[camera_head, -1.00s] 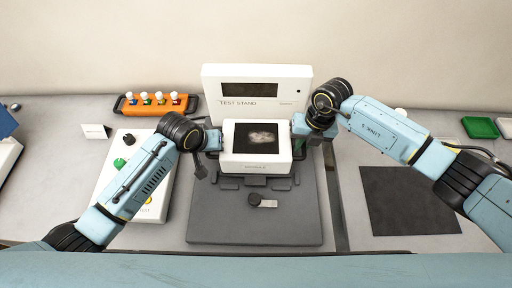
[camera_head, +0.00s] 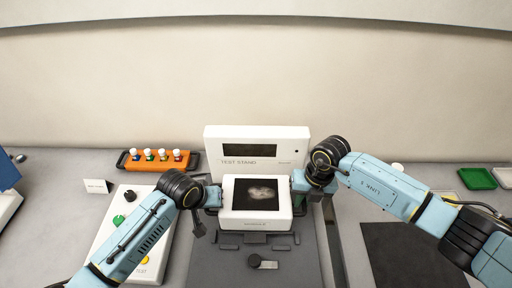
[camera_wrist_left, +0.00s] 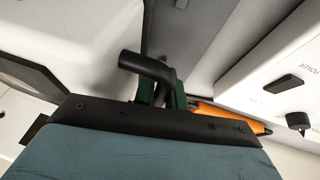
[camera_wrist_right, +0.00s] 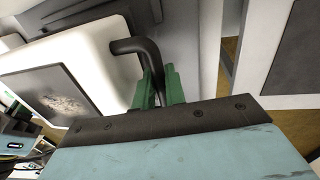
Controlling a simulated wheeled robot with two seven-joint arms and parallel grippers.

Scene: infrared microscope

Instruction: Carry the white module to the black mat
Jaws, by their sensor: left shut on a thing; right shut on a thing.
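The white module (camera_head: 256,220), a boxy unit with a dark screen showing a pale blotch, is upright in front of the white test stand. My left gripper (camera_head: 213,197) is at its left side. In the left wrist view its green fingers (camera_wrist_left: 160,92) are shut on a bent black handle (camera_wrist_left: 143,64). My right gripper (camera_head: 300,183) is at its right side, and in the right wrist view its green fingers (camera_wrist_right: 157,90) are shut on the other black handle (camera_wrist_right: 134,46). The black mat (camera_head: 408,258) lies on the right, partly cut off by the frame.
The test stand (camera_head: 256,133) is right behind the module, and a dark grey base (camera_head: 235,265) is below it. A white control box (camera_head: 112,232) and an orange vial rack (camera_head: 160,160) are on the left. Green (camera_head: 478,178) and white trays are at far right.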

